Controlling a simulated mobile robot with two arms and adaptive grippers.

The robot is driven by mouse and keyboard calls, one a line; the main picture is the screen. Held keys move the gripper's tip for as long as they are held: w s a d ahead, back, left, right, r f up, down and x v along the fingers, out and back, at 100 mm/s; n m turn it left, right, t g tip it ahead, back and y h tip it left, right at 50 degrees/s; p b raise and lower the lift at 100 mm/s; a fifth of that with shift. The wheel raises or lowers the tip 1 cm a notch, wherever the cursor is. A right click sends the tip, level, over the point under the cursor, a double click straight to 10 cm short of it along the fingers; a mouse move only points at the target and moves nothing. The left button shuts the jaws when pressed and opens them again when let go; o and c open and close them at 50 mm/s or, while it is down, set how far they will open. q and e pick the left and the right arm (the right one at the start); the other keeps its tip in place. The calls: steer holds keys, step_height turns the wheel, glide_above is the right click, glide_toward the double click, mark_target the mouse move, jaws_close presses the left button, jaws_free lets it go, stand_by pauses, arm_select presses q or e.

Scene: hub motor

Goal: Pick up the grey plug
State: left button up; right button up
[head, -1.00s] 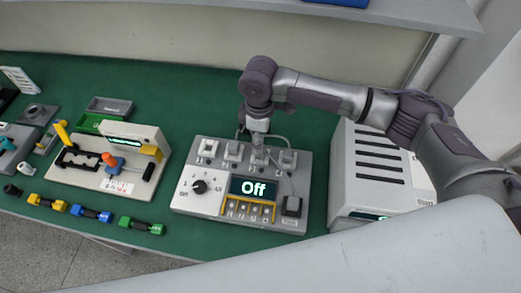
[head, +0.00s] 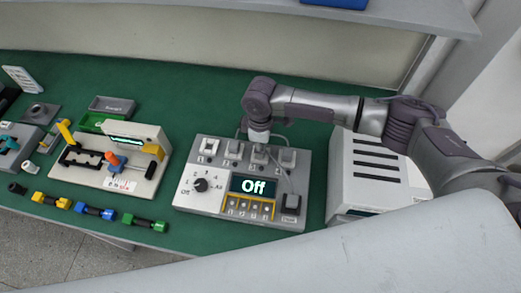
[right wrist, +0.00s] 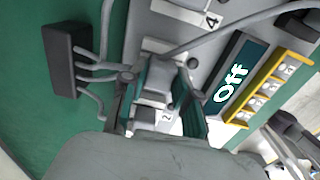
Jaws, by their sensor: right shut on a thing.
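The control panel (head: 222,208) stands mid-table with a row of plugs and sockets along its back and a screen reading "Off". My right gripper (head: 258,143) reaches down over the back row in the head view. In the right wrist view, its two dark fingers (right wrist: 158,100) are shut around the grey plug (right wrist: 157,78), which is partly hidden between them. The plug is at the panel, close to the label 2; whether it is still seated in a socket I cannot tell. My left gripper is not in view.
Grey cables run from a dark box (right wrist: 70,58) beside the panel. A white vented box (head: 372,180) stands right of the panel. A fixture board (head: 110,180) and several coloured cylinders (head: 145,223) lie to the left. Green table is free between board and panel.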

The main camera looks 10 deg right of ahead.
steer(key=shift+r, duration=0.1)
jaws_close()
step_height(320, 180, up, 4)
steer(key=shift+r+b, duration=0.1)
steer(key=shift+b, duration=0.65)
steer(key=s+d+r+b, duration=0.1)
steer(key=s+d+r, duration=0.5)
steer(key=d, duration=0.4)
steer(key=shift+r+b, duration=0.35)
steer(key=shift+b, duration=0.05)
